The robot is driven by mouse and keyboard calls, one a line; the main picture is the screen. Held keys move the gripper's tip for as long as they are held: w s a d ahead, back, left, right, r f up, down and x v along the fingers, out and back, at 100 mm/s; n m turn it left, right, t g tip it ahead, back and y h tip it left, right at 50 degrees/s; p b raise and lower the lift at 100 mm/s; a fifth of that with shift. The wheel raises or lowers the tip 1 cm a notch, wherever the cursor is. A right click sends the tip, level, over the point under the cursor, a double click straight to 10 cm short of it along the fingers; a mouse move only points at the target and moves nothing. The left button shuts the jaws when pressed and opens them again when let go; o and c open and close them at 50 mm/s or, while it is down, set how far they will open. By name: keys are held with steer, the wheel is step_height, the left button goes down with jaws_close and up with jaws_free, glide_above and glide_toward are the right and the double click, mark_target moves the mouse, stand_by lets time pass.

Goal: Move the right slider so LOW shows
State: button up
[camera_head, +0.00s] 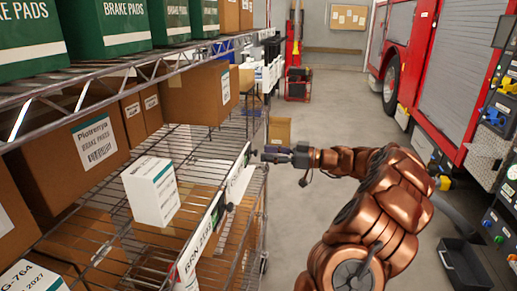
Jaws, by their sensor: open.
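The sliders appear to be the label holders on the front rail of the wire shelf. The right one (239,184) has a white face and dark edges and sits at the far part of the rail; its wording is too small and angled to read. A nearer holder (194,256) shows part of "BRN 2". A small dark knob (229,207) sits between them on the rail. My gripper (262,154) is open and points left at the rail, close to the upper far end of the right holder. I cannot tell whether it touches it.
A white box (151,191) stands on the shelf behind the rail. Brown cartons (88,150) fill the shelf behind it, and green boxes (117,25) stand above. A red truck (446,70) is at right. The grey floor (335,100) between is mostly clear.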

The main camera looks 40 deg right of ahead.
mark_target(253, 152)
steer(key=p+x, duration=0.1)
steer(key=x, duration=0.2)
steer(key=shift+w+a, duration=0.15)
steer(key=shift+c, duration=0.3)
jaws_close()
stand_by(0.4)
